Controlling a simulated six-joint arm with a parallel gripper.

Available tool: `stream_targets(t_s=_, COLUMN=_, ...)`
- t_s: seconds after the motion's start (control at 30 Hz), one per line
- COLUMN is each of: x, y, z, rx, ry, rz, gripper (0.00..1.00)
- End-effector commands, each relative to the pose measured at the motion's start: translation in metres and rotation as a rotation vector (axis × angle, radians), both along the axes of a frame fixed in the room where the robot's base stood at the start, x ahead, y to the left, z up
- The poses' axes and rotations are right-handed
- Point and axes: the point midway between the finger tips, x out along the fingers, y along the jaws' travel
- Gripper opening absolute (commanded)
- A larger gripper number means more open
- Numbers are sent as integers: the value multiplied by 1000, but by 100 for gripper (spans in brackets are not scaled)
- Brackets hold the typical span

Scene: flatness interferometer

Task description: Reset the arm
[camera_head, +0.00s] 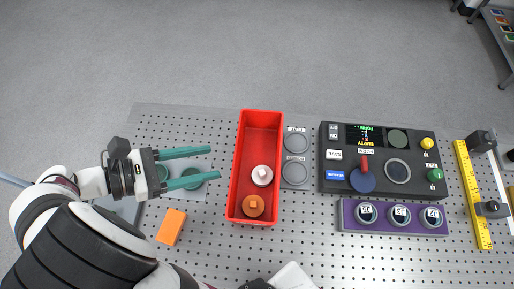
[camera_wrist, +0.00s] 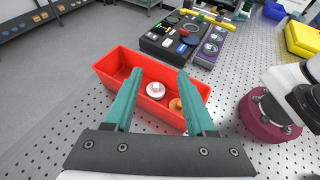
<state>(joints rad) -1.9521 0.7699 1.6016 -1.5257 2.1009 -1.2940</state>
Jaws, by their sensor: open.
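My gripper (camera_head: 212,165) is at the left of the pegboard table in the head view, its two teal fingers spread apart and pointing right. Nothing is between the fingers. It hangs over a light plate with round green spots, left of the red bin (camera_head: 239,135). In the wrist view my gripper (camera_wrist: 157,75) shows open fingers in front of the red bin (camera_wrist: 105,68). The bin holds a white round piece with a knob (camera_head: 262,175) and an orange round piece with a knob (camera_head: 253,205). The plate beneath the gripper is partly hidden.
An orange block (camera_head: 171,227) lies below the gripper. Right of the bin are a grey two-circle plate (camera_head: 296,158), a dark instrument panel (camera_head: 330,183) and a purple tray (camera_head: 383,230) with several round pieces. A yellow ruler (camera_head: 468,190) lies far right.

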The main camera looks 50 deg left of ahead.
Motion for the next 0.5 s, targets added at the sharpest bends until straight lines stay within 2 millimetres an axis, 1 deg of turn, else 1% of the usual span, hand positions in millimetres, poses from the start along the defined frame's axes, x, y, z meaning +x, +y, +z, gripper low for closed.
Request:
stream_targets(t_s=0.03, x=-11, y=4, z=4, rx=3, ry=0, rz=4, gripper=56)
stream_targets(t_s=0.1, x=-24, y=8, z=9, rx=1, ry=0, rz=3, gripper=56)
stream_targets(t_s=0.2, x=-35, y=11, z=15, rx=1, ry=0, rz=2, gripper=56)
stream_targets(t_s=0.3, x=-40, y=13, z=17, rx=-1, ry=-1, rz=1, gripper=56)
stream_targets(t_s=0.5, x=-40, y=12, z=17, rx=-1, ry=-1, rz=0, gripper=56)
